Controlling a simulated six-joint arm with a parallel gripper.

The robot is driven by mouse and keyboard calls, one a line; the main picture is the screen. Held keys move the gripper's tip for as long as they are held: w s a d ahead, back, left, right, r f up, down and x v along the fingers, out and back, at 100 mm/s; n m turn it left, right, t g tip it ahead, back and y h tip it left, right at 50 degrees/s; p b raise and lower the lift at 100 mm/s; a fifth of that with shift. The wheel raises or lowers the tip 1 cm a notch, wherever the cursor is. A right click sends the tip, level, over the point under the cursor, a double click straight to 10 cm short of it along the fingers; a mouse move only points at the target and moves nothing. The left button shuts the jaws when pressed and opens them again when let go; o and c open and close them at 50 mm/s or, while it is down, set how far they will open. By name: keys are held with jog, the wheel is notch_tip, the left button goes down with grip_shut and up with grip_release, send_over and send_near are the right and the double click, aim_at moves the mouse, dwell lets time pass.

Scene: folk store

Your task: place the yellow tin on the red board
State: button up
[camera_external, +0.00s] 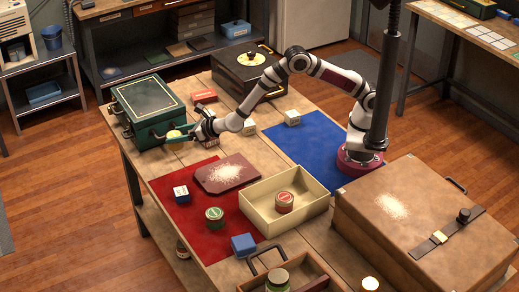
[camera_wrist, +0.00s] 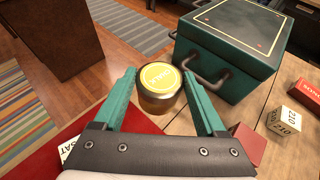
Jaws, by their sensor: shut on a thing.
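The yellow tin (camera_external: 174,134) is a small round tin with a yellow lid, close by the front of the green box. In the wrist view the tin (camera_wrist: 159,88) stands upright between my fingertips. My gripper (camera_wrist: 158,84) has green fingers and is shut on the tin; it also shows in the external view (camera_external: 178,137). I cannot tell whether the tin touches the table. A dark red board (camera_external: 208,184) with white powder lies on a flat bright red sheet (camera_external: 180,228), to the right of and nearer the camera than my gripper.
The green box (camera_external: 150,112) with handles stands close beside my gripper. A cream tray (camera_external: 258,215) holds a red tin (camera_external: 284,202). A blue sheet (camera_external: 310,150) lies beyond.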

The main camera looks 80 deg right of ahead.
jog(key=s+d+r+m+g+h, duration=0.15)
jog(key=s+d, duration=0.35)
jog(key=s, duration=0.5)
jog(key=s+d+r+m+t+h, duration=0.1)
jog(key=s+d+m+h, duration=0.15)
jog(key=s+d, duration=0.5)
send_over(229, 174)
jog(key=shift+n+g, duration=0.25)
jog(key=shift+n, duration=0.05)
notch_tip(229, 174, down, 7)
jog(key=shift+s+r, duration=0.1)
jog(key=shift+r, duration=0.1)
notch_tip(229, 174, down, 4)
jog(key=shift+a+f, duration=0.1)
jog(key=shift+a, duration=0.05)
jog(key=shift+f, duration=0.15)
jog(key=o, duration=1.4)
